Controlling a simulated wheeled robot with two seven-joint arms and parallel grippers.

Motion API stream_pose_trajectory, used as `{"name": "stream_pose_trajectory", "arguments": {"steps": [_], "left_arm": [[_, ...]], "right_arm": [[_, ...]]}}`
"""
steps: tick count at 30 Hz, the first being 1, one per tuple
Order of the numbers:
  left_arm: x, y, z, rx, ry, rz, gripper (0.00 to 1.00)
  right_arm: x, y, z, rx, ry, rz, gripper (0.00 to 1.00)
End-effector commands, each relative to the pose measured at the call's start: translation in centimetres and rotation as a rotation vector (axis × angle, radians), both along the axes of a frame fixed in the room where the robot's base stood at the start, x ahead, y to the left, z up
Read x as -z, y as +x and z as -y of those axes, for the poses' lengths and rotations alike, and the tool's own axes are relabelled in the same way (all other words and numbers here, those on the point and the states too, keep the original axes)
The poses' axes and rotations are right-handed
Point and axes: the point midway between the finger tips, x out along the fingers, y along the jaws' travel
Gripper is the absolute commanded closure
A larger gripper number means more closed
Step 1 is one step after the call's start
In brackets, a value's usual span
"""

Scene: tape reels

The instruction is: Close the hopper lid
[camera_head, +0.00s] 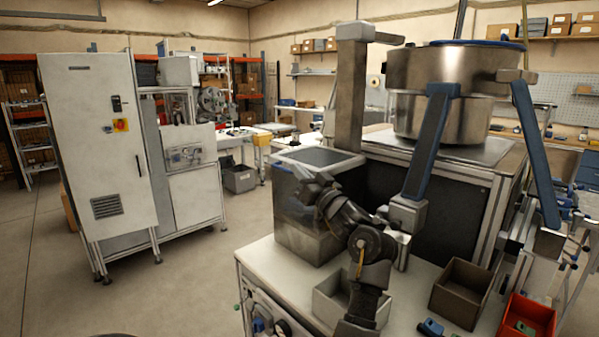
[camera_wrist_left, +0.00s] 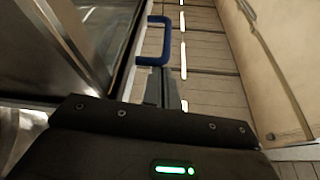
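The hopper (camera_head: 304,238) is a grey metal box at the front left of the dark machine. Its framed top panel (camera_head: 322,157), which looks like the lid, shows as a dark pane; its exact angle is hard to tell. In the left wrist view a framed, glassy panel (camera_wrist_left: 98,22) fills the upper left, with a blue handle (camera_wrist_left: 154,42) on its edge. My left gripper (camera_head: 308,187) is in front of the hopper, below its top edge. In the wrist view its grey fingers (camera_wrist_left: 168,92) are right at the handle's lower end; whether they grip it is unclear. My right gripper is not visible.
A steel bowl (camera_head: 440,85) stands on the machine at right. An open grey bin (camera_head: 325,303), a brown bin (camera_head: 462,290) and a red bin (camera_head: 527,318) stand on the worktop (camera_head: 262,255). A white cabinet (camera_head: 95,140) stands left, beyond clear floor.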

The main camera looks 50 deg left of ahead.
Motion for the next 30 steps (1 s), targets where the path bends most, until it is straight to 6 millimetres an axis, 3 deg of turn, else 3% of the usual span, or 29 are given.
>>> {"name": "stream_pose_trajectory", "arguments": {"steps": [8,18,20,30], "left_arm": [[0.2,-0.1,-0.1,-0.004,-0.011,-0.008,1.00],[-5.0,0.1,0.5,0.005,-0.002,-0.001,1.00],[-2.8,0.2,2.0,0.009,-0.004,-0.001,1.00],[-0.7,0.3,8.0,0.007,-0.001,0.000,1.00]], "right_arm": [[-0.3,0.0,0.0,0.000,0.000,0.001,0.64],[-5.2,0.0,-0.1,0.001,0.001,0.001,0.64],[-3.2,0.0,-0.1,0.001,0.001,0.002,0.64],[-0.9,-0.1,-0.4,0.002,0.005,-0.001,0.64]]}}
